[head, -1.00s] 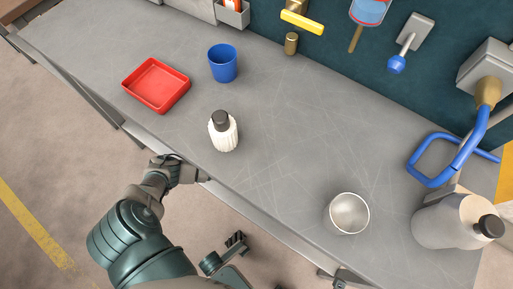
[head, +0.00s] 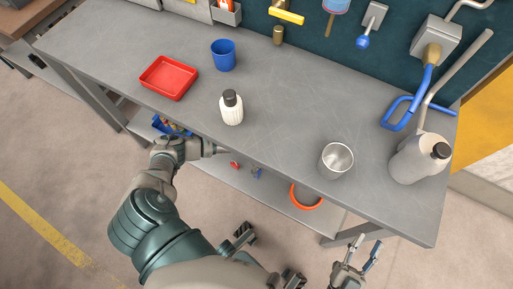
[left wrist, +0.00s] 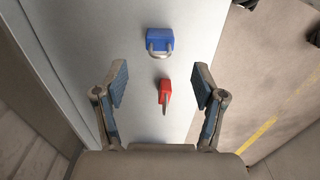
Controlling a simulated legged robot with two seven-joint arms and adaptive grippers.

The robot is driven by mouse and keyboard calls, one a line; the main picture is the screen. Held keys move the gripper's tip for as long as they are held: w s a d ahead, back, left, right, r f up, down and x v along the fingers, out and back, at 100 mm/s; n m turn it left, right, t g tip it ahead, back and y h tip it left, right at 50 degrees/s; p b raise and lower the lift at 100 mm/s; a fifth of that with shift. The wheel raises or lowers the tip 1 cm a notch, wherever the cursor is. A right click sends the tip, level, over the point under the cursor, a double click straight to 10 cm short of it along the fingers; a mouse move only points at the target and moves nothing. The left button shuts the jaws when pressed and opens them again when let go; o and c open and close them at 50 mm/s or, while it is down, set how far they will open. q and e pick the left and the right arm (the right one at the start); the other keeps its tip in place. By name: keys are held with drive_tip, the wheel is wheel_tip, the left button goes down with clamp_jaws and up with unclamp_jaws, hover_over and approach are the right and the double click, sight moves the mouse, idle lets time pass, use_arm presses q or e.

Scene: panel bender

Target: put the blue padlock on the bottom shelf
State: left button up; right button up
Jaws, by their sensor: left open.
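A blue padlock (left wrist: 160,41) with a silver shackle lies on a grey surface, ahead of my left gripper (left wrist: 160,85) in the left wrist view. In the head view, a small blue thing that looks like this padlock (head: 256,173) is on the bottom shelf (head: 278,189). A red padlock (left wrist: 164,91) lies closer, in line with the gap between the left fingers. The left fingers are spread with nothing gripped. In the head view the left gripper (head: 216,150) is by the bench's front edge. My right gripper (head: 361,252) is open and empty at the bottom.
The tabletop above holds a red tray (head: 168,78), a blue cup (head: 223,56), a white bottle (head: 231,109), a metal cup (head: 336,160) and a grey jug (head: 418,160).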

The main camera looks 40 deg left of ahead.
use_arm(q)
drive_tip(key=s+d+r+n+h, duration=0.1)
drive_tip(key=s+d+r+h, duration=0.15)
drive_tip(key=d, duration=0.65)
drive_tip(key=s+d+r+n+h, duration=0.1)
drive_tip(key=s+d+h, duration=0.3)
drive_tip(key=d, duration=0.4)
drive_tip(key=s+d+r+n+h, duration=0.2)
drive_tip(key=d+r+n+h, duration=0.15)
drive_tip(key=d+r, duration=0.3)
drive_tip(key=s+d+r+n+h, duration=0.2)
drive_tip(key=d+r+h, duration=0.25)
drive_tip(key=d, duration=0.35)
wheel_tip(320, 180, up, 17)
drive_tip(key=w+d+n+t+h, duration=0.15)
drive_tip(key=n+t+h, duration=0.35)
drive_tip(key=n+t, duration=0.6)
drive_tip(key=w+a+r+n+t+y, duration=0.1)
drive_tip(key=a+n+t+y, duration=0.3)
drive_tip(key=n, duration=1.1)
drive_tip(key=a+r+n+t+y, duration=0.4)
drive_tip(key=a+n+y, duration=0.6)
drive_tip(key=n, duration=0.5)
drive_tip(key=shift+w+a+r+t, duration=0.2)
drive_tip(key=shift+w+a+t, duration=0.15)
drive_tip(key=shift+a+t, duration=0.6)
use_arm(e)
drive_tip(key=shift+w+f+g, duration=0.15)
drive_tip(key=shift+f+g, duration=0.65)
drive_tip(key=shift+f, duration=0.15)
